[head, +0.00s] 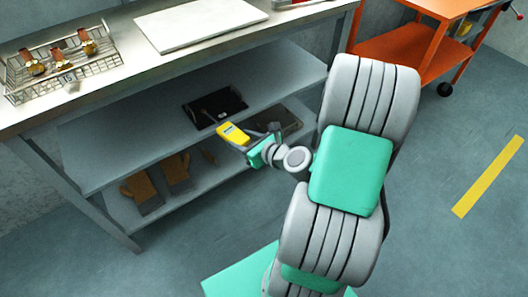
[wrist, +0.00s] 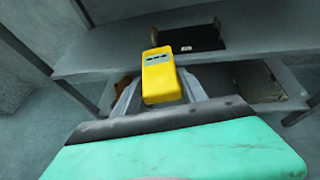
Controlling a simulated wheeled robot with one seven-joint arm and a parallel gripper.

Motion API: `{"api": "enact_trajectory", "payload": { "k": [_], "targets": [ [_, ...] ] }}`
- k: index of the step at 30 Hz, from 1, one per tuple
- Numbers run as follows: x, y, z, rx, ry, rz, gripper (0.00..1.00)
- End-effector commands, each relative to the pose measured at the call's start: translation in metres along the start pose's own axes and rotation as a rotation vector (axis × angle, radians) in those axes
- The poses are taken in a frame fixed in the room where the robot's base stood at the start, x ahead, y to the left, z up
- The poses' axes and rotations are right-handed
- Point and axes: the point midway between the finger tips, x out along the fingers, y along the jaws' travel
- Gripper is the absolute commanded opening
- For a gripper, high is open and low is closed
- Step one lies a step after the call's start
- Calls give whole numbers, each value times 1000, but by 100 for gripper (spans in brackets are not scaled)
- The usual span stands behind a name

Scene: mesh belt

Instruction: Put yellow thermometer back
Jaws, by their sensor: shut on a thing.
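The yellow thermometer (head: 232,134) is held in my gripper (head: 247,141), in front of the open shelves under the metal bench. In the wrist view the thermometer (wrist: 163,76) stands out beyond the grey fingers of my gripper (wrist: 160,95), with its small dark display facing the camera. The jaws are shut on its lower part. Behind it, a black tray (head: 215,107) lies on the upper shelf (head: 120,150). The tray also shows in the wrist view (wrist: 190,40), partly hidden by the thermometer. A thin part crosses the tray in the head view; I cannot tell what it is.
The lower shelf holds brown gloves (head: 140,186) and a dark tray (head: 285,122). On the bench top are a wire basket (head: 65,72) with small items and a white board (head: 200,22). An orange cart (head: 400,50) stands at the back right. The upper shelf left of the black tray is bare.

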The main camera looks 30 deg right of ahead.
Motion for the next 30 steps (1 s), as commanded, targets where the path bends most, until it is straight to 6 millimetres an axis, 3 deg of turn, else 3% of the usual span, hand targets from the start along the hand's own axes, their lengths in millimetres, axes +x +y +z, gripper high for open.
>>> {"api": "enact_trajectory", "payload": {
  "k": [3,11,17,21,30],
  "targets": [
    [7,29,28,-41,-3,84,3],
    [17,78,73,-98,-3,226,3],
    [17,75,69,-91,-1,217,3],
    [31,74,33,-88,1,217,3],
    [54,74,-22,-89,-1,216,3]
  ]
}}
